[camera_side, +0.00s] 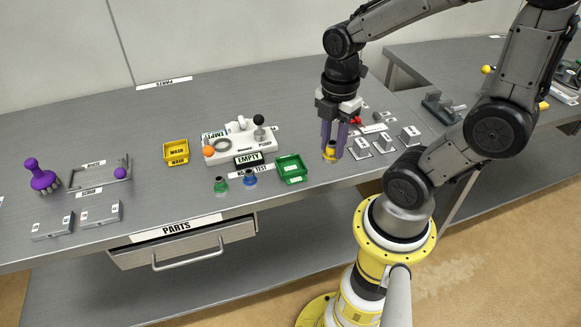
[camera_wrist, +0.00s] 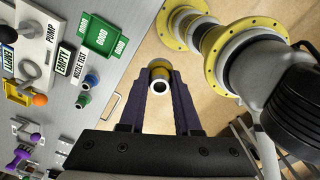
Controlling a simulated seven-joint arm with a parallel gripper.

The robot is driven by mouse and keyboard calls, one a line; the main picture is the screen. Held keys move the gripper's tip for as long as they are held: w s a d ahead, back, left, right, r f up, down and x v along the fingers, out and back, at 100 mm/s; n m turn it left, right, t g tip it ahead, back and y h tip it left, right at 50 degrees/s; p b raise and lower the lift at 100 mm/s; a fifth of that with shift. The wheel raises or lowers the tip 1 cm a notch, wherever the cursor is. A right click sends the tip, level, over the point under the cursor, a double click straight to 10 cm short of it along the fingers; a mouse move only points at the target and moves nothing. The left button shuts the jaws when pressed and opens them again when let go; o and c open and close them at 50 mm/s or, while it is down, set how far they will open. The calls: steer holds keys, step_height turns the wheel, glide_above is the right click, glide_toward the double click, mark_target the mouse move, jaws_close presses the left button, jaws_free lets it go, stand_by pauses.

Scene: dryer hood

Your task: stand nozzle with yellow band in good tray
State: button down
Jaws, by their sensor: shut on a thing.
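My gripper (camera_side: 334,140) is shut on the nozzle with the yellow band (camera_side: 330,152), low near the table's front edge. In the wrist view the nozzle (camera_wrist: 160,73) sits between the two purple fingers (camera_wrist: 160,95), its dark opening facing the camera. I cannot tell whether its base touches the table. The green good tray (camera_side: 291,169) stands left of my gripper and looks empty; it also shows at the top left of the wrist view (camera_wrist: 104,38).
Nozzles with a green band (camera_side: 220,186) and a blue band (camera_side: 250,178) stand left of the green tray. Behind them are the white pump unit (camera_side: 240,143) and the yellow wash tray (camera_side: 177,153). Several grey labelled blocks (camera_side: 384,144) stand close right of my gripper.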

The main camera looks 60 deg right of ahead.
steer(key=shift+s, duration=0.45)
steer(key=shift+d+r, duration=0.15)
steer(key=w+d+f, duration=0.3)
steer(key=w+f, duration=0.1)
steer(key=w, duration=0.5)
glide_above(291, 168)
steer(key=f, duration=0.5)
steer(key=shift+s+f, duration=0.1)
steer(key=shift+s, duration=0.15)
steer(key=shift+w+d+f, duration=0.1)
steer(key=shift+w+f, duration=0.15)
steer(key=shift+f, duration=1.55)
steer(key=shift+f, duration=0.15)
